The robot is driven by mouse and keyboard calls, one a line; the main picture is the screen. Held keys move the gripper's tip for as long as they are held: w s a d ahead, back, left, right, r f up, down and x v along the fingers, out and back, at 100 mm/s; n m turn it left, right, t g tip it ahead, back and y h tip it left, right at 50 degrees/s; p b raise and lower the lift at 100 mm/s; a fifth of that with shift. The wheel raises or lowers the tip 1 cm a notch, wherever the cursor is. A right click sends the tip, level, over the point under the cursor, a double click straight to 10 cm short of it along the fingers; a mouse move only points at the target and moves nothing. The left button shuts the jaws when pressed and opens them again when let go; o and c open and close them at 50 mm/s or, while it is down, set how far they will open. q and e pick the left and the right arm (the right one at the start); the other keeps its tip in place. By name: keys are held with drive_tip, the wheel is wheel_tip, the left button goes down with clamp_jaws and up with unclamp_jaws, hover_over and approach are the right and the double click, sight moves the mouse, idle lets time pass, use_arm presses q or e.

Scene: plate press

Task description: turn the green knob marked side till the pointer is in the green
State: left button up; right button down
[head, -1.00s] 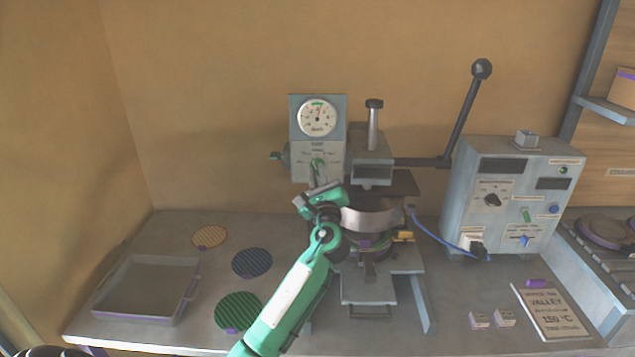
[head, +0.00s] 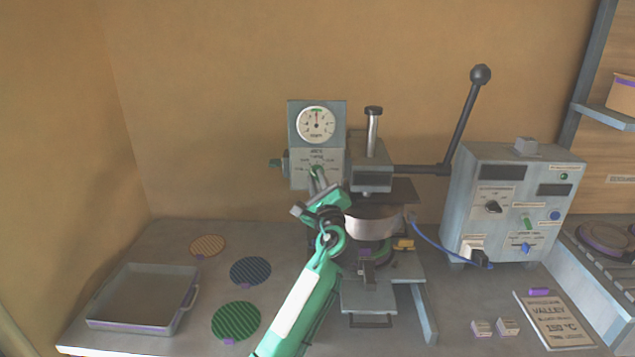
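The gauge box (head: 301,111) stands at the left of the press. Its round white dial (head: 316,125) has a green band at the top, and the pointer stands nearly straight up toward that band. Another green knob (head: 275,163) sticks out from the box's left side. The small labels are too blurred to read. My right gripper is not in view.
The press, with its long lever (head: 464,115), stands right of the gauge box. A control box (head: 470,215) with a blue cable is further right. A grey tray (head: 145,300) and several round discs lie left on the table. A sign plate (head: 556,322) lies front right.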

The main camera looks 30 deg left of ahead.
use_arm(q)
drive_tip(key=shift+o, duration=1.3)
drive_tip(key=b+v, duration=0.4)
drive_tip(key=v, duration=0.9)
drive_tip(key=shift+s+d+f, duration=0.15)
drive_tip(key=shift+s+d, duration=0.1)
drive_tip(key=shift+s, duration=0.05)
